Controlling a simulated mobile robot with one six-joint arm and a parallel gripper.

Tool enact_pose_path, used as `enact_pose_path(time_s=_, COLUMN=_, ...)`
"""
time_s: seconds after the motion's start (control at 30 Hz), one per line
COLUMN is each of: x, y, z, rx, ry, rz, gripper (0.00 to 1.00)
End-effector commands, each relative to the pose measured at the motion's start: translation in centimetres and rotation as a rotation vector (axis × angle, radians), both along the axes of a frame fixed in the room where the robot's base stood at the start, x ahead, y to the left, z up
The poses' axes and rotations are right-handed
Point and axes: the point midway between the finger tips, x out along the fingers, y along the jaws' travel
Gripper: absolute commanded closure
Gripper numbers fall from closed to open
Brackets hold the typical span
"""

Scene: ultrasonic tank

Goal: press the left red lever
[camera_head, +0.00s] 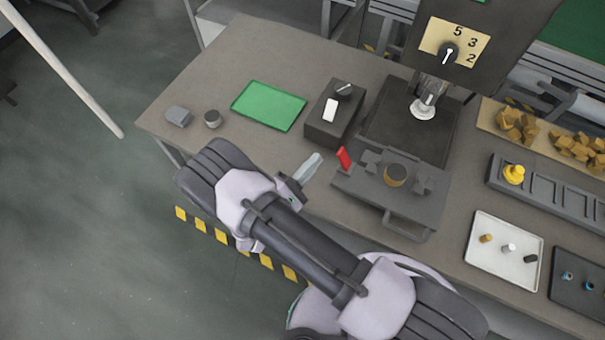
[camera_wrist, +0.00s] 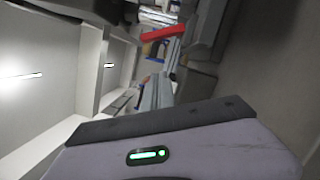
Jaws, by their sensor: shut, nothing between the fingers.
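The red lever (camera_head: 345,158) stands tilted at the left end of a grey fixture (camera_head: 418,208) with a dark round part in its middle. My gripper (camera_head: 314,160) is shut and empty, a little to the left of the lever, with a visible gap in the head view. In the wrist view the red lever (camera_wrist: 166,33) lies across the picture just beyond the fingertips of my gripper (camera_wrist: 173,48). I cannot tell from that view whether they touch. No second red lever shows in the head view.
A black box (camera_head: 325,128) with a white switch and a knob stands behind the lever. A green mat (camera_head: 268,106) and two small grey parts are at the left. A press with a dial (camera_head: 447,53) stands behind the fixture. White (camera_head: 476,275) and dark trays are at the right.

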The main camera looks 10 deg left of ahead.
Motion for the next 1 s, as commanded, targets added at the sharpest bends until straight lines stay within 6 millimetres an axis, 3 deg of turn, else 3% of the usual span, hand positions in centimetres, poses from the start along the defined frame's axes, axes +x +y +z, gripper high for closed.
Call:
enact_pose_path(time_s=0.1, x=1.7, y=-1.5, z=0.5, rx=-0.001, ry=-0.001, rz=-0.004, gripper=1.0)
enact_pose_path(time_s=0.4, x=0.5, y=-4.2, z=2.1, rx=0.0, ry=0.0, rz=0.0, gripper=1.0)
enact_pose_path(time_s=0.77, x=0.4, y=-4.3, z=2.1, rx=0.002, ry=-0.001, rz=0.0, gripper=1.0)
enact_pose_path(time_s=1.0, x=0.4, y=-3.2, z=2.3, rx=0.086, ry=-0.032, rz=0.001, gripper=1.0)
